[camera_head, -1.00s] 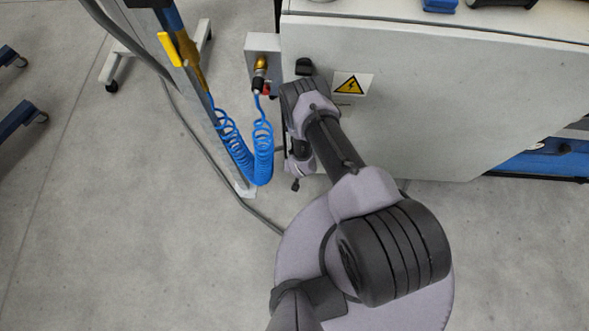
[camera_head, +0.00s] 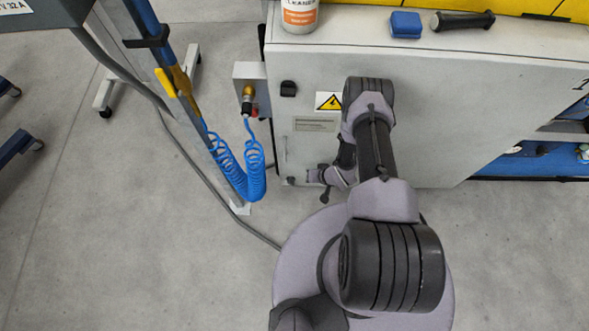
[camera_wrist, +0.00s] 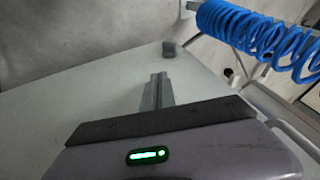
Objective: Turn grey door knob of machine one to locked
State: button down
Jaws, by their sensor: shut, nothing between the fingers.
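The dark grey door knob (camera_head: 288,89) sits on the upper left of the pale machine door (camera_head: 440,120), left of a yellow warning sign. A small dark grey block, which looks like this knob, shows in the wrist view (camera_wrist: 169,48) beyond the fingertips. I cannot read its locked or unlocked position. My gripper (camera_head: 315,175) is low by the door's lower left, below the knob and apart from it. In the wrist view its fingers (camera_wrist: 157,90) are together and empty, pointing toward the block.
A blue coiled hose (camera_head: 240,170) hangs from a grey box (camera_head: 250,85) left of the door, beside an upright post. A thin handle (camera_head: 284,150) is on the door's left edge.

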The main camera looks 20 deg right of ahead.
jog(key=b, duration=0.5)
send_near(292, 182)
notch_tip(292, 182, down, 2)
jog(key=d, duration=0.2)
jog(key=w+a+f+b, duration=0.1)
jog(key=w+a+f, duration=0.1)
jog(key=shift+a+f, duration=0.3)
jog(key=shift+f, duration=0.05)
jog(key=shift+w+a+f, duration=0.15)
jog(key=shift+w+a, duration=0.05)
jog(key=shift+a, duration=0.15)
